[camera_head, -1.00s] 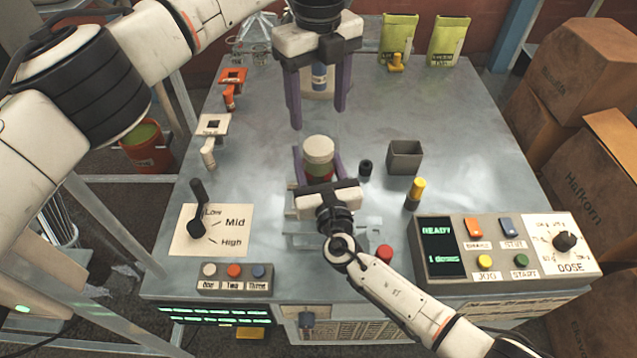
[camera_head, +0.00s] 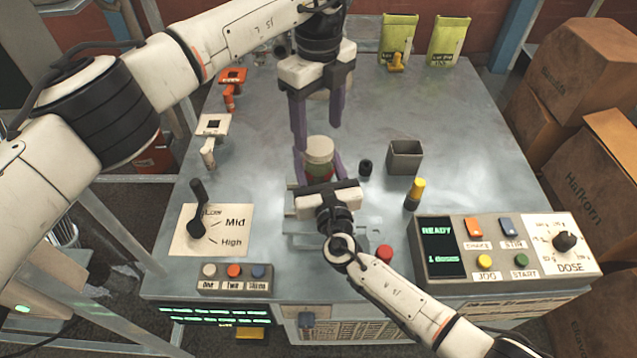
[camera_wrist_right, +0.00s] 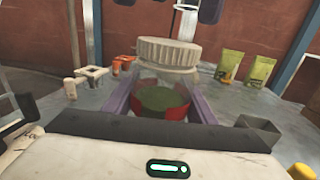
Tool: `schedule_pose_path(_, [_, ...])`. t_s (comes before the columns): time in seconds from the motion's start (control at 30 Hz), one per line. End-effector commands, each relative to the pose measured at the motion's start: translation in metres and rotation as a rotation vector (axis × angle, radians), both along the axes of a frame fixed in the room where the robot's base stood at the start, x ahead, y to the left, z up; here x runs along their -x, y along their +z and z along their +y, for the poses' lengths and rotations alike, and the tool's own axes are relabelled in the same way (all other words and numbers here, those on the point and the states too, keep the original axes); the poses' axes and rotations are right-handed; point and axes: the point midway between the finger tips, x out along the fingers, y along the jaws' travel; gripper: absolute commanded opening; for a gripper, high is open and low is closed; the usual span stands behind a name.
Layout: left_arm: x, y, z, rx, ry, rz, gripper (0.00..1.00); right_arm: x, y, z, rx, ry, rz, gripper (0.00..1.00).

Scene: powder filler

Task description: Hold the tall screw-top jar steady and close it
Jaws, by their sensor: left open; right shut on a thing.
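The tall jar (camera_head: 318,172) stands upright near the middle of the table, with a red band and dark green contents that show in the right wrist view (camera_wrist_right: 162,98). A pale ribbed lid (camera_head: 319,149) sits on its top, also seen in the right wrist view (camera_wrist_right: 168,53); I cannot tell how tightly it is seated. My right gripper (camera_head: 319,167) is shut on the jar's body from the near side, below the lid. My left gripper (camera_head: 317,136) is open, pointing down, with its purple fingers just above and behind the lid, apparently apart from it.
A grey open box (camera_head: 405,157), a small black cylinder (camera_head: 365,167) and a yellow-topped post (camera_head: 414,194) stand right of the jar. The control panel (camera_head: 440,284) is at the front right, a lever plate (camera_head: 232,243) at the left. Green pouches (camera_head: 398,36) stand at the back.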

Motion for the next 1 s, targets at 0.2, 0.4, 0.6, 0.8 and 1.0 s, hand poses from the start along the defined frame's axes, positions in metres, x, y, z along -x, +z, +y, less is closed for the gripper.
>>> schedule_pose_path(0.2, [0.0, -0.028, 0.0, -0.001, 0.001, 0.002, 0.62, 0.0, -0.001, 0.0, 0.001, 0.0, 0.001, 0.0])
schedule_pose_path(0.4, [0.0, -0.036, 0.0, -0.001, 0.001, -0.001, 0.62, 0.0, -0.001, 0.0, 0.0, 0.0, 0.001, 0.0])
schedule_pose_path(0.6, [0.0, -0.036, 0.0, -0.001, 0.0, -0.001, 0.62, 0.0, -0.001, 0.0, 0.0, 0.0, 0.001, 0.0])
schedule_pose_path(0.8, [0.0, -0.035, 0.0, -0.001, 0.0, -0.001, 0.32, 0.0, -0.001, 0.0, 0.0, 0.0, 0.001, 0.0])
schedule_pose_path(1.0, [0.0, -0.035, 0.0, -0.001, -0.019, -0.001, 0.19, 0.0, -0.001, 0.0, 0.0, 0.0, 0.001, 0.0])
